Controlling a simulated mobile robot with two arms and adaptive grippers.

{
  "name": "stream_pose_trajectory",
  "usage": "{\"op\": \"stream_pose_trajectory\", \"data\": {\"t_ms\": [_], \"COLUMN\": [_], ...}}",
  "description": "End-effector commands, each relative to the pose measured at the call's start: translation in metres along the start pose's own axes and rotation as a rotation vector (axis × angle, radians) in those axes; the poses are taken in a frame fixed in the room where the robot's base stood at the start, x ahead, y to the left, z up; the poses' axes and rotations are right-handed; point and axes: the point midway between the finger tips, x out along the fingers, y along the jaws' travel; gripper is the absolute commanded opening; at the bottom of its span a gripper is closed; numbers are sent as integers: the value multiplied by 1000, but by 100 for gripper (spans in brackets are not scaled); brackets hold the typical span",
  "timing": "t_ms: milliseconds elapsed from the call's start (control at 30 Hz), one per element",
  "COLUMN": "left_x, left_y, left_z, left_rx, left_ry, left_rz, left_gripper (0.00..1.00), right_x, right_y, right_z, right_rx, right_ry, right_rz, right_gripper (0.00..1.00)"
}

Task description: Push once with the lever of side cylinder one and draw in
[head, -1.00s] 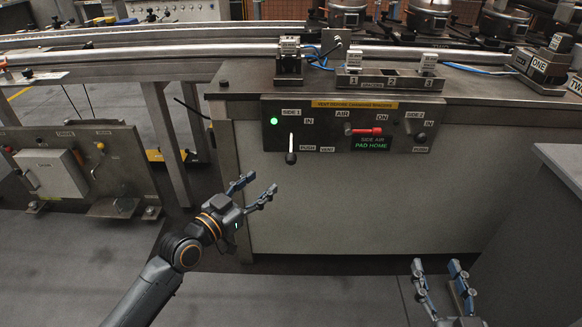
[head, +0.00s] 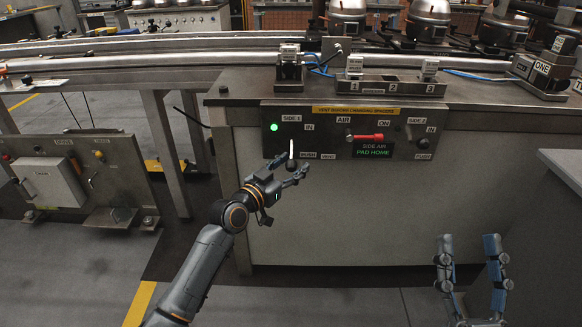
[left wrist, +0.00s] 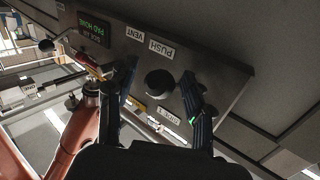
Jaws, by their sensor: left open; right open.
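The control panel (head: 340,112) on the bench front carries the SIDE 1 lever (head: 291,149), a white shaft pointing down with a dark knob. My left gripper (head: 289,167) is open at the lever's lower end. In the left wrist view the black round knob (left wrist: 158,82) shows between the two open fingers (left wrist: 160,75), with gaps on both sides; how deep it sits between them is unclear. PUSH and VENT labels lie beside it. The green lamp (head: 273,127) is lit. My right gripper (head: 468,242) is open and empty at lower right.
The red AIR handle (head: 366,137) points toward ON, above a display (head: 373,148) reading SIDE AIR PAD HOME. The SIDE 2 knob (head: 424,143) is further right. A grey cabinet (head: 560,185) stands at the right edge. Floor below the panel is clear.

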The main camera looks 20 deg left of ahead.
Motion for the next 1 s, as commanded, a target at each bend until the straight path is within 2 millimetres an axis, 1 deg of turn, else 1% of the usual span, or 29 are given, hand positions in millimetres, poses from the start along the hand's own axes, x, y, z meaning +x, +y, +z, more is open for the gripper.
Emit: {"op": "stream_pose_trajectory", "data": {"t_ms": [133,167,200,400,767,867,1000], "left_x": [0,0,0,0,0,1,2], "left_y": [0,0,0,1,1,1,0], "left_z": [0,0,0,0,-3,-4,-8], "left_rx": [0,0,0,0,1,-2,-12], "left_ry": [0,0,0,1,1,-3,-14], "left_rz": [0,0,0,1,2,3,4], "left_gripper": [52,48,39,0,0,0,0], "right_x": [0,0,0,0,1,0,-2], "right_y": [0,0,0,0,0,2,5], "right_z": [0,0,0,0,2,12,33], "right_rx": [0,0,0,0,0,-3,-9], "right_ry": [-1,-1,-1,-2,-16,-77,-207], "right_rz": [0,0,0,0,0,4,10], "right_gripper": [51,51,51,51,51,51,51]}}
